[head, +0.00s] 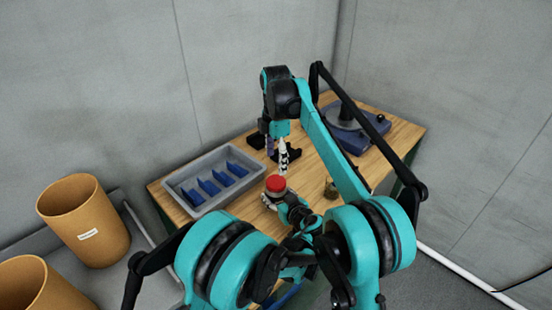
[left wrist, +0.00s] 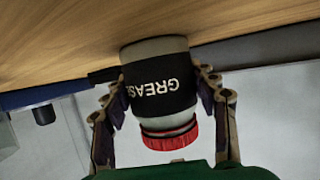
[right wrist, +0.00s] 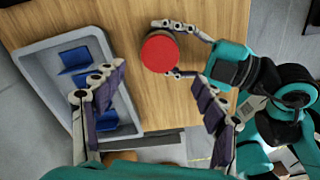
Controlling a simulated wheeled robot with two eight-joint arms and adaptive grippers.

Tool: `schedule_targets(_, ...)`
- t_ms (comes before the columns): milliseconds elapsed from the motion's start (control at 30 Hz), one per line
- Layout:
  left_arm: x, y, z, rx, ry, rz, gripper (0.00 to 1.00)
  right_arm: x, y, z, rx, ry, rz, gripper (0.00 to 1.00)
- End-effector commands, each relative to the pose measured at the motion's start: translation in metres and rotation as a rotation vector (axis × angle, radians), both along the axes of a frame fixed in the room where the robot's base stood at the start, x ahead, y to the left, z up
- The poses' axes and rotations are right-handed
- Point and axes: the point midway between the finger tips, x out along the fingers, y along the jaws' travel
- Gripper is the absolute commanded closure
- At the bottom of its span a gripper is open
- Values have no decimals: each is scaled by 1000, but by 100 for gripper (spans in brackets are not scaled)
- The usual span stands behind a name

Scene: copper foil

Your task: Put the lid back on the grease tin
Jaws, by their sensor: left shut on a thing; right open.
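The grease tin (left wrist: 158,85) is grey with a black GREASE label and appears upside down in the left wrist view. The red lid (left wrist: 170,135) sits at its top end, and a pale band shows between label and lid; I cannot tell how firmly it is seated. The lid faces up in the head view (head: 275,183) and the right wrist view (right wrist: 160,52). My left gripper (head: 270,202) is shut around the tin's sides, at the table. My right gripper (head: 283,155) is open and empty, pointing down behind the tin, with its fingers apart (right wrist: 160,75).
A grey tray (head: 184,196) with blue dividers stands left of the tin. A small olive jar (head: 331,188) stands to the right. A blue-based device with a round disc (head: 347,115) is at the back right. Orange bins (head: 85,220) stand off the table at left.

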Motion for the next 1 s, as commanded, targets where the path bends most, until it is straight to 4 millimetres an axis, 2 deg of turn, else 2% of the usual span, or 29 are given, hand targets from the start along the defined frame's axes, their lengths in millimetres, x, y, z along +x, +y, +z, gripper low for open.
schedule_targets(367,0,0,0,0,1,0,100,0,0,-5,0,0,0,29)
schedule_targets(800,0,0,0,0,0,0,100,0,0,-67,0,0,-1,29)
schedule_targets(1000,0,0,0,0,0,0,100,0,0,-79,0,0,-2,29)
